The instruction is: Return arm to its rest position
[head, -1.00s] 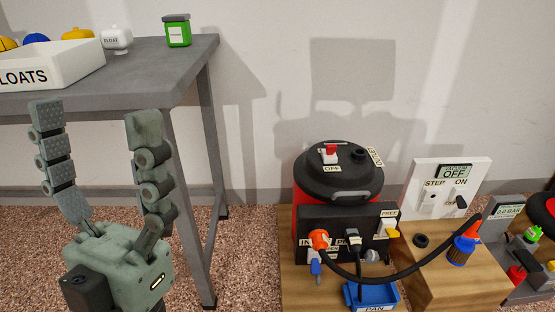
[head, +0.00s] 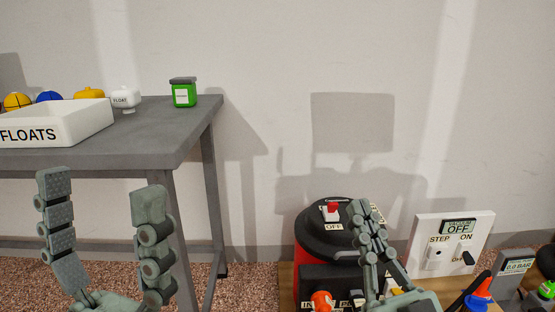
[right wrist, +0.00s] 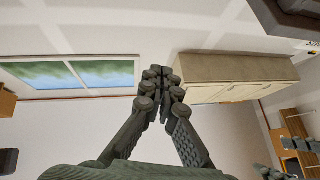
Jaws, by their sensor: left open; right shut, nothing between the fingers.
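My left gripper (head: 102,215) is open and empty in the head view, fingers pointing up, in front of the grey table. My right gripper (head: 360,208) is shut and empty, at the lower right of the head view, in front of the red and black vacuum unit (head: 312,241) and hiding part of it. In the right wrist view the right gripper's fingertips (right wrist: 160,72) meet with nothing between them.
The grey table (head: 190,130) at the left carries a white FLOATS box (head: 85,125), a white float (head: 125,98) and a green jar (head: 184,94). A white switch panel (head: 430,236), an orange-tipped part (head: 480,288) and a grey gauge box (head: 513,268) stand at the right. The wall area above is clear.

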